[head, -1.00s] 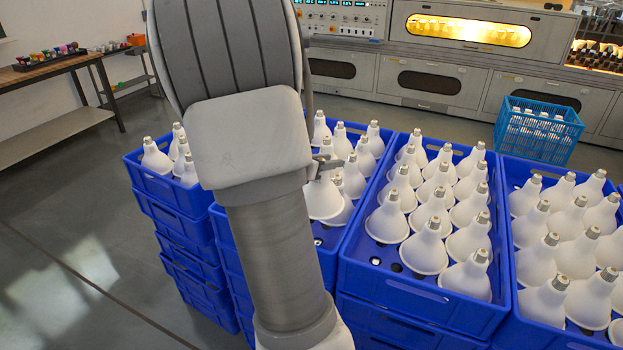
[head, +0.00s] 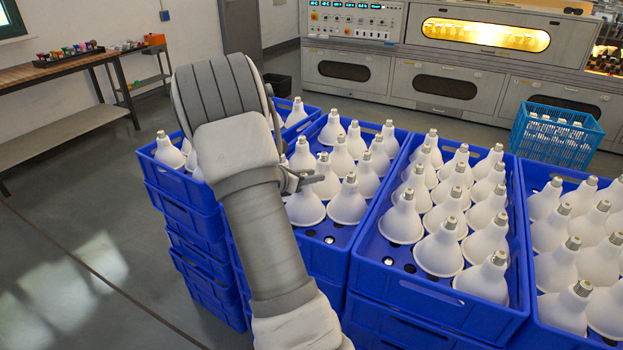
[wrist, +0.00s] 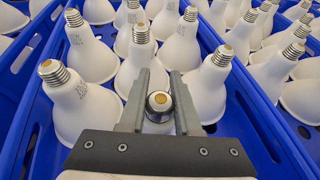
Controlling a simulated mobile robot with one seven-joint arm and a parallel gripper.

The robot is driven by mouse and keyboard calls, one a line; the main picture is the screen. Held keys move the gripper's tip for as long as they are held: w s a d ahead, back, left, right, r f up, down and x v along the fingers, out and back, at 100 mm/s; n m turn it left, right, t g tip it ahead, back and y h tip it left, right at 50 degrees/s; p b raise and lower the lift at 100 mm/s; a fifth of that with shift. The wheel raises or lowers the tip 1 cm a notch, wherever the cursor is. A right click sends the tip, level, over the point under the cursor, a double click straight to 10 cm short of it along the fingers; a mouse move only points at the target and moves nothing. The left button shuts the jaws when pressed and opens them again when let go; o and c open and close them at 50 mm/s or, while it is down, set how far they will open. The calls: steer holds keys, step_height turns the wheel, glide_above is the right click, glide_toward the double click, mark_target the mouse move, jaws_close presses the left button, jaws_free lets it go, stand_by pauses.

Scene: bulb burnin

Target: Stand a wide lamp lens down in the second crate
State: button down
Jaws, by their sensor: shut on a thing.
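White wide lamps with metal screw bases stand base up in blue crates. My gripper (head: 300,182) is over the near left part of the second crate from the left (head: 325,255). In the wrist view my gripper (wrist: 158,98) is shut on the screw base of a wide lamp (head: 304,208), which hangs lens down. Its lower rim looks about level with that of the neighbouring lamp (head: 347,206); I cannot tell whether it touches the crate floor. The fingers and palm hide most of this lamp in the wrist view. Which crate the task counts as second is not marked.
The left crate (head: 190,188) is partly hidden by my arm. The third crate (head: 425,292) and the rightmost crate (head: 530,325) hold several lamps. Bare crate floor shows at the second crate's near end. A light blue basket (head: 555,140) stands behind, before a grey oven bench.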

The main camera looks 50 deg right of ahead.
steer(key=shift+f, duration=0.15)
steer(key=c, duration=0.6)
jaws_free()
steer(key=shift+a+r, duration=0.1)
steer(key=shift+r, duration=0.2)
steer(key=p+v, duration=0.2)
steer(key=v, duration=1)
steer(key=s+a+r+m+t+y, duration=0.1)
steer(key=s+a+r+m+y, duration=0.3)
steer(key=a, duration=0.6)
steer(key=s+a+r+m+t+y, duration=0.2)
steer(key=s+a+m+y, duration=0.3)
steer(key=s+a+m, duration=0.3)
steer(key=s+a+r+m+t+y, duration=0.2)
steer(key=s+a+r+m+y, duration=0.2)
steer(key=a, duration=0.8)
steer(key=shift+s+r+m+y, duration=0.1)
steer(key=shift+s+r+m, duration=0.25)
steer(key=shift+s, duration=0.2)
steer(key=shift+s+r+m+y, duration=0.1)
steer(key=shift+s+r+m, duration=0.1)
steer(key=shift+s+m, duration=0.3)
steer(key=shift+s+r+m+y, duration=0.1)
steer(key=shift+s+r+m, duration=0.2)
steer(key=shift+s, duration=0.3)
